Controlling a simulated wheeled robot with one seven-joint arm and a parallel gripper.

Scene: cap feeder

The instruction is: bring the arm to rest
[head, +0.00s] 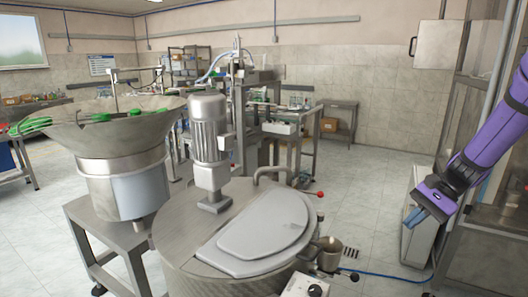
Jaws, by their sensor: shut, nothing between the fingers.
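My purple arm reaches in from the right edge of the head view. My gripper (416,217) hangs at its lower end, with bluish fingers that are shut and empty. It points down and to the left, in front of a pale grey cabinet on the floor. It appears apart from the steel tank (180,255) to its left, and I see it touching nothing. The fingertips are small in the picture.
The tank carries a motor (210,140), a grey lid (265,222) and a red-knobbed lever (319,194). A bowl feeder (125,165) with green caps stands left. A cabinet (418,242) stands behind my gripper. Tiled floor between tank and cabinet is mostly clear.

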